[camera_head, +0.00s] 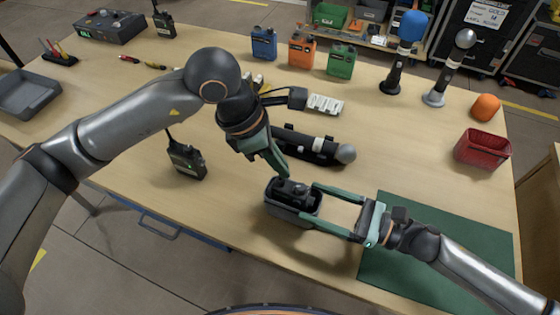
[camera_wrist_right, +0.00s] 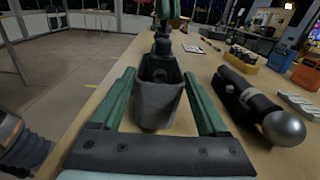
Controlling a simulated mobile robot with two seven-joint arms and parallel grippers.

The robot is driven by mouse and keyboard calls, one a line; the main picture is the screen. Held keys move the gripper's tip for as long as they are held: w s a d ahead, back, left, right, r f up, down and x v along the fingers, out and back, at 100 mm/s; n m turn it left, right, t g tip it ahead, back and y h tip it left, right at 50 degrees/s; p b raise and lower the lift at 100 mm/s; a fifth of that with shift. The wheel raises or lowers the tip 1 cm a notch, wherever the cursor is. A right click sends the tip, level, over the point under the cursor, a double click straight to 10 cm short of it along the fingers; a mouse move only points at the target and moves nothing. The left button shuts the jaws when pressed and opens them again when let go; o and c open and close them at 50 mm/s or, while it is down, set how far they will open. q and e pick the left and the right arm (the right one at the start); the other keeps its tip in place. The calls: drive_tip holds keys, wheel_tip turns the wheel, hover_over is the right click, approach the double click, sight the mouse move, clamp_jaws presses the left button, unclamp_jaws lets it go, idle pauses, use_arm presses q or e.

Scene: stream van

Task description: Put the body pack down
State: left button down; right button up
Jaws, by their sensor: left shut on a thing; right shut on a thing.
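A black body pack (camera_head: 291,190) sits partly inside an open grey pouch (camera_head: 283,212) near the front edge of the table. In the right wrist view, the dark body pack (camera_wrist_right: 161,68) shows in the mouth of the grey pouch (camera_wrist_right: 157,106). My left gripper (camera_head: 281,172) comes down from above and is shut on the top of the body pack; its exact contact is partly hidden. My right gripper (camera_head: 312,206) reaches in from the right, its long green fingers either side of the pouch, shut on it.
A black microphone (camera_head: 318,148) lies just behind the pouch. A dark radio-like pack (camera_head: 186,160) stands to the left. A green mat (camera_head: 440,245) lies under my right arm. A red bin (camera_head: 482,150) and blue, orange and green packs (camera_head: 301,52) stand further back.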

use_arm(q)
drive_tip(key=shift+f, duration=0.2)
drive_tip(key=c, duration=1)
unclamp_jaws()
drive_tip(key=v, duration=1.2)
use_arm(e)
drive_tip(key=o, duration=1.3)
drive_tip(key=shift+c, duration=0.2)
use_arm(q)
drive_tip(key=shift+r, duration=0.1)
